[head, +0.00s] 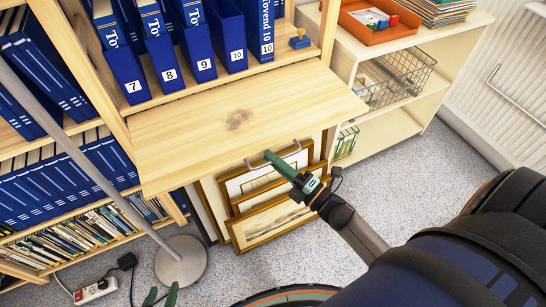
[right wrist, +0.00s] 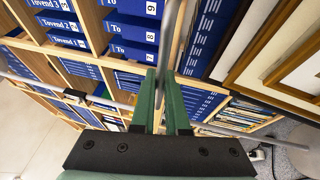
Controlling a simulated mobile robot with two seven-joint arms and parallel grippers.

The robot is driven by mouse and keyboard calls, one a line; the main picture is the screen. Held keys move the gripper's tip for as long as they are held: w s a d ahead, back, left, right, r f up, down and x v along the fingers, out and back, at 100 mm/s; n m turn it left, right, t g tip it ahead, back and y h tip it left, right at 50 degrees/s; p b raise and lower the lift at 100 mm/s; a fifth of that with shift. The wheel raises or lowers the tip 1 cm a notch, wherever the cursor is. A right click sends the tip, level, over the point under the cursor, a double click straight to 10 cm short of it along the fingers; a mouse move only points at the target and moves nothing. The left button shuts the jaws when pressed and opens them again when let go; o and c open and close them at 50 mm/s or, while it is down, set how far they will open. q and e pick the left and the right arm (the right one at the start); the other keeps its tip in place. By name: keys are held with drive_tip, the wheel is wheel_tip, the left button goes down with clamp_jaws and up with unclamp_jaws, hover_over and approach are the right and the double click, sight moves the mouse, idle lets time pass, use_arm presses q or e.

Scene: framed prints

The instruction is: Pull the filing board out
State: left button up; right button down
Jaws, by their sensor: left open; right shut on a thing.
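The filing board (head: 195,145) is a flat pale wooden panel with a dark knot. It sticks out well past the shelf front, below the blue binders. Grey metal handle ends (head: 299,144) show at its front edge. My right gripper (head: 269,156) is at that edge, its green fingers shut on the handle. The right wrist view shows a grey bar (right wrist: 172,40) between the fingers (right wrist: 160,75); the board's surface is hard to make out there. My left gripper (head: 161,296) shows only its green fingertips at the bottom edge, open and apart, away from the board.
Framed prints (head: 270,220) lean below the board. A lamp base (head: 181,262) with a slanting pole stands left of them. A power strip (head: 95,290) lies at bottom left. A low shelf (head: 425,85) with an orange tray (head: 383,25) and wire basket stands right. Grey floor is open between.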

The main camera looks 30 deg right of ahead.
drive_tip(key=c, duration=0.9)
unclamp_jaws()
drive_tip(key=v, duration=1.2)
drive_tip(key=shift+s+b, duration=0.3)
